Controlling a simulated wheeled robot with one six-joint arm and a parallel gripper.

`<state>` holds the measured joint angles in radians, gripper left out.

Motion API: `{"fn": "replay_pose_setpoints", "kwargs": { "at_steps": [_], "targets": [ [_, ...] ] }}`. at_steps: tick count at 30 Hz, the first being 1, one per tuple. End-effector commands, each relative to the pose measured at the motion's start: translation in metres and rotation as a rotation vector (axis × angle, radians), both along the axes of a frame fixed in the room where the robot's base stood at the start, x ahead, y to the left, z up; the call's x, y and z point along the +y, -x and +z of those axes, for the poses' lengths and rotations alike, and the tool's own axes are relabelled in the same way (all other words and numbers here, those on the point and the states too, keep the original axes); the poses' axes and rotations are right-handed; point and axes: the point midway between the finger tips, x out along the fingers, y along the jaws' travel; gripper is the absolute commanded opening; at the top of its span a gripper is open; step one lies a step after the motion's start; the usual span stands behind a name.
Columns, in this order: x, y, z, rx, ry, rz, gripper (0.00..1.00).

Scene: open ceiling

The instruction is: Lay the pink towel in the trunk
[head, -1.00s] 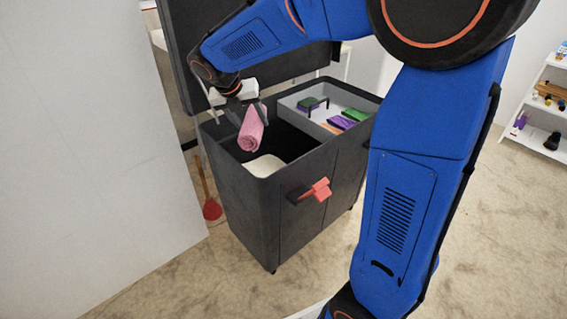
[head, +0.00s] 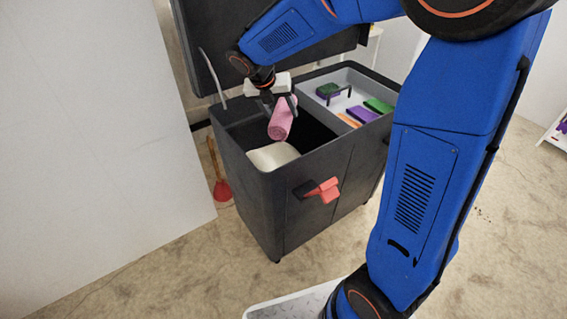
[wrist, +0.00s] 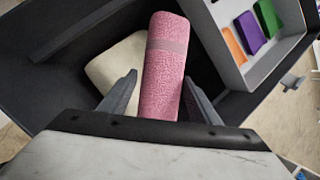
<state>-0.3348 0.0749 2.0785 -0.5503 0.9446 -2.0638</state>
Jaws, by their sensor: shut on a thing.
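The pink towel (head: 281,118) is rolled up and hangs tilted from my gripper (head: 277,97). It also shows in the wrist view (wrist: 166,68), running lengthwise between the two fingers (wrist: 160,97). My gripper is shut on it. The trunk (head: 262,209) is a dark, open box with its lid (head: 205,60) raised at the back. The towel is over the trunk's open left part, with its lower end around rim height. A cream cloth-like thing (head: 272,156) lies inside that part, below and beside the towel. The trunk's floor is mostly dark or hidden.
A grey tray (head: 330,78) fills the trunk's right part and holds several green, purple and orange items. A red latch (head: 322,191) sticks out of the front. A plunger (head: 221,188) stands left of the trunk, near a white wall (head: 90,150).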

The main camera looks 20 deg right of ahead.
Motion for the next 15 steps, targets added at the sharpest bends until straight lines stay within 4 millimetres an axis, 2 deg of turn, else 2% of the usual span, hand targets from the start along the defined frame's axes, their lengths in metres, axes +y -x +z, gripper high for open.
{"fn": "replay_pose_setpoints", "kwargs": {
  "at_steps": [1,6,15],
  "targets": [
    [0.0,0.0,-0.013,0.004,0.002,0.001,0.32],
    [0.0,0.001,-0.05,0.004,0.002,0.001,0.32],
    [0.0,0.0,-0.096,0.002,0.001,0.001,0.32]
  ]
}}
